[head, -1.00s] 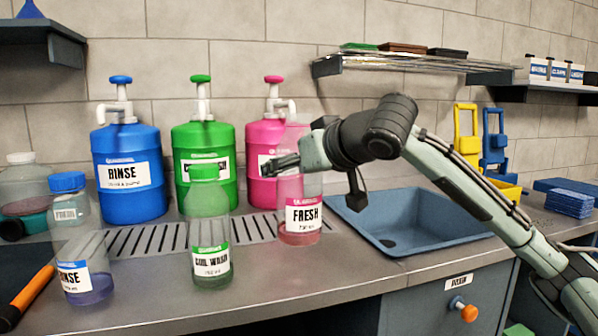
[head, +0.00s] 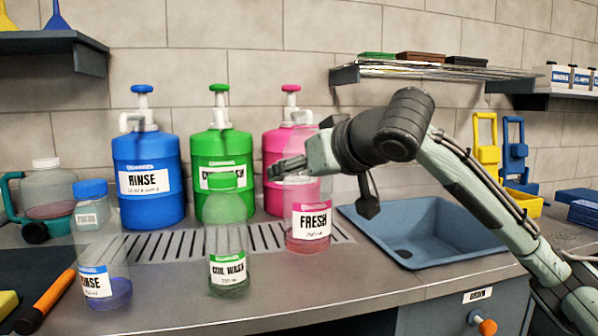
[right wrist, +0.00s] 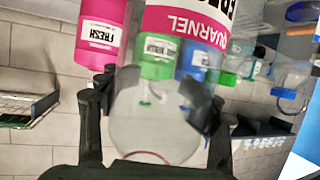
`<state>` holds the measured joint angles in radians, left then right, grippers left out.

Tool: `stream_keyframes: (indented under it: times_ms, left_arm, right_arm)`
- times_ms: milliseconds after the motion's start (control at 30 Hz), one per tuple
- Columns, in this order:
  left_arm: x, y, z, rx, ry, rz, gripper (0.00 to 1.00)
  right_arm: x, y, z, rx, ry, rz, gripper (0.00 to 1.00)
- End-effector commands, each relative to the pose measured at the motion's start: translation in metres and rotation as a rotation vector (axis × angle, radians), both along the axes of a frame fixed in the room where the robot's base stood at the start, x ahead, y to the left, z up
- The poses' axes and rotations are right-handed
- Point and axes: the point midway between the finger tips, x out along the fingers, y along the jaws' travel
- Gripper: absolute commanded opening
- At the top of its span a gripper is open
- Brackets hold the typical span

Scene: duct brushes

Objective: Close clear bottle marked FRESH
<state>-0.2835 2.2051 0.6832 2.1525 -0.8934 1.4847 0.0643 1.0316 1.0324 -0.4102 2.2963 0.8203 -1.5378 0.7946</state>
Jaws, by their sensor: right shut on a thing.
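The clear bottle marked FRESH (head: 309,244) stands upright on the counter, with pink liquid at its bottom and a white and pink label. My right gripper (head: 292,167) reaches from the right to the bottle's upper part, above the label. In the right wrist view, its two dark fingers (right wrist: 158,100) are on either side of the clear bottle (right wrist: 150,125), whose pink label looks upside down there. The gripper is shut on the bottle. I cannot make out a cap on it. My left gripper is not in view.
A clear COIL WASH bottle (head: 228,272) with a green top and a clear RINSE bottle (head: 100,285) with a blue cap stand to the left. Blue (head: 147,180), green (head: 222,150) and pink (head: 275,150) pump jugs stand behind. A blue sink (head: 425,232) is to the right.

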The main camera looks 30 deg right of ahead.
Motion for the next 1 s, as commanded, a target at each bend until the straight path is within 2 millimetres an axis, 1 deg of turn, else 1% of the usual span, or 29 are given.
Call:
stream_keyframes:
  times_ms: [100, 133, 533, 1000]
  left_arm:
    - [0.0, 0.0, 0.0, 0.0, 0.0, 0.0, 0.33]
    - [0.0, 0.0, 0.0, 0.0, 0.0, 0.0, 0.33]
    - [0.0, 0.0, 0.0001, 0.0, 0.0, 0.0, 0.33]
    - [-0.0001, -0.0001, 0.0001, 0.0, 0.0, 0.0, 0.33]
  right_arm:
    - [0.0, 0.0001, 0.0005, 0.0, -0.001, 0.0, 0.27]
    - [0.0, 0.0, 0.0005, 0.0, -0.001, 0.0, 0.57]
    - [0.0001, 0.0, 0.0004, 0.0, -0.001, 0.0, 0.08]
    - [0.0, -0.0001, 0.0004, 0.0, -0.001, 0.0, 0.08]
